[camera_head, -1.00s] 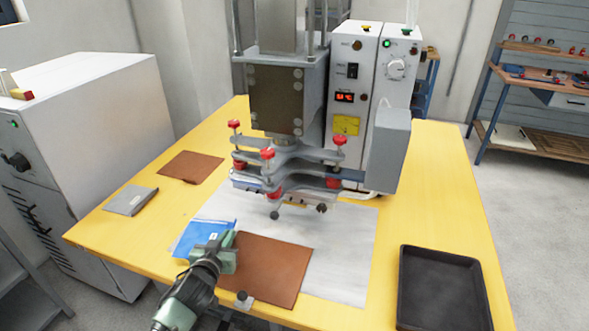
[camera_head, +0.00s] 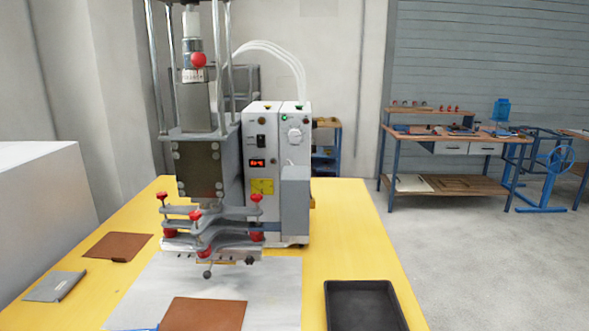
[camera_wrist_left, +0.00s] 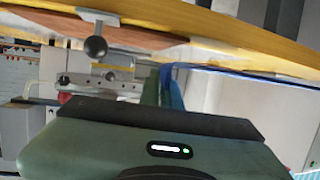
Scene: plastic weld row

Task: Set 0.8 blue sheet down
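The blue sheet shows as a thin sliver (camera_head: 143,328) at the bottom edge of the head view, left of a brown sheet (camera_head: 204,314). In the left wrist view the blue sheet (camera_wrist_left: 167,73) is seen nearly edge-on, running right from my left gripper. My left gripper (camera_wrist_left: 162,90) has its green fingers close together, with the blue sheet's edge between them. It is out of the head view. Whether the sheet touches the surface below is unclear. My right gripper is in neither view.
The welding press (camera_head: 200,170) stands on the yellow table (camera_head: 345,215), over a pale mat (camera_head: 275,290). Another brown sheet (camera_head: 115,246) and a grey sheet (camera_head: 52,288) lie at left. A black tray (camera_head: 362,307) is at right. A dark knob (camera_wrist_left: 95,46) is near the gripper.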

